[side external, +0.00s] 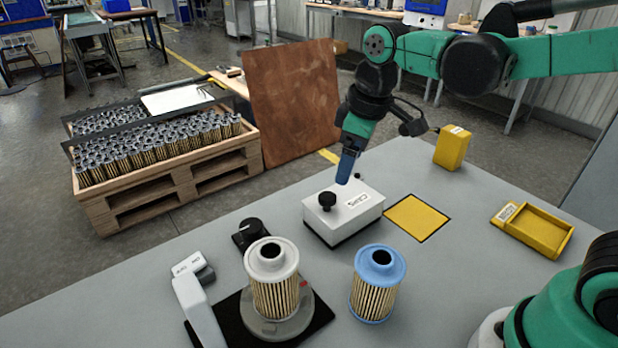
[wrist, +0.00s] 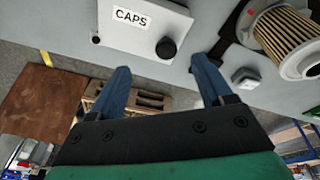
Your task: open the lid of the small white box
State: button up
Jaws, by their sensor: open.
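The small white box (side external: 352,222) stands on the grey table, its lid (side external: 328,210) lying flat on it, with a label that reads CAPS in the wrist view (wrist: 130,17). A black knob (side external: 327,199) sticks up from the lid; it also shows in the wrist view (wrist: 166,48). My gripper (side external: 344,180) is just above and behind the box in the side view. In the wrist view its two blue fingers (wrist: 160,68) are spread apart with nothing between them, and the knob lies beyond the fingertips, toward the right finger. The inside of the box is hidden.
A white-capped filter (side external: 272,282) stands on a round fixture, with a blue-capped filter (side external: 377,284) to its right. A yellow square (side external: 417,217), yellow tray (side external: 567,245) and yellow box (side external: 452,147) are to the right. A black dial (side external: 249,233) is left of the white box.

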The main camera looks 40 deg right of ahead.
aim_at(327, 196)
jog(key=w+n, duration=0.1)
jog(key=w+a+f+n+g, duration=0.1)
jog(key=w+f+n+g, duration=0.1)
jog(key=shift+w+a, duration=0.1)
jog(key=shift+a, duration=0.15)
jog(key=shift+f, duration=2.85)
jog(key=shift+c, duration=0.2)
grip_shut()
